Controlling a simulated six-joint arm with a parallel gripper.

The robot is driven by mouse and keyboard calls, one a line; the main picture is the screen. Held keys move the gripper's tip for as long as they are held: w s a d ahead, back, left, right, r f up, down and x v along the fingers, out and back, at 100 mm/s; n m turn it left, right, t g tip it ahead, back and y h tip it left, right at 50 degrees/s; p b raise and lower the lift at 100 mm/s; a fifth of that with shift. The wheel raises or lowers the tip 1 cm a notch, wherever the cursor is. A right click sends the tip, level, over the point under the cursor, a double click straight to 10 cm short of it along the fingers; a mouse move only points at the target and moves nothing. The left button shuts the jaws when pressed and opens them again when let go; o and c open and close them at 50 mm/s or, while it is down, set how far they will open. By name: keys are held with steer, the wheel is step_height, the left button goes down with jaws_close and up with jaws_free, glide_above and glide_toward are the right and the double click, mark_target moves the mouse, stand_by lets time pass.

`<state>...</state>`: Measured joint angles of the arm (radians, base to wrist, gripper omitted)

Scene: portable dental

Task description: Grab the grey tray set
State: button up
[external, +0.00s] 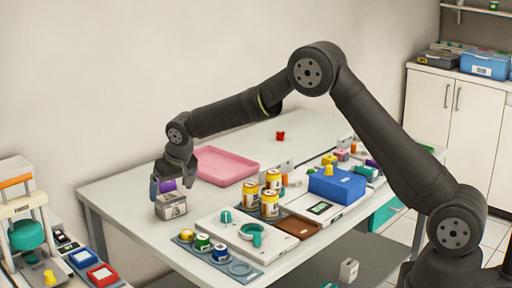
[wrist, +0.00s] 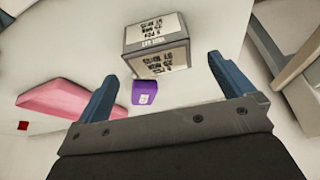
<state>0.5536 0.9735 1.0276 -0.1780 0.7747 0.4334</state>
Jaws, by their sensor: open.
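The grey tray set is a small grey box with a white printed label (external: 171,207) at the left end of the white table. In the wrist view the grey box (wrist: 157,47) lies ahead of and between the fingertips, its label showing. My gripper (external: 172,186) points down just above the box. Its two blue-grey fingers (wrist: 164,68) are spread apart with nothing held between them. A purple box (external: 167,186) stands close by the grey box, partly hidden by the fingers; it also shows in the wrist view (wrist: 145,92).
A pink tray (external: 227,167) lies behind my gripper. Yellow-labelled cans (external: 270,203), a blue box (external: 337,186) and a holder with small jars (external: 202,242) stand to the right. The white table (external: 115,200) is clear left of the grey box.

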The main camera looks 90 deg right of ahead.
mark_target(171, 198)
steer(key=shift+s+x, duration=0.1)
steer(key=shift+x, duration=1.55)
steer(key=shift+s+x, duration=0.15)
steer(key=shift+x, duration=1.5)
steer(key=shift+a, duration=0.2)
steer(key=c, duration=1.2)
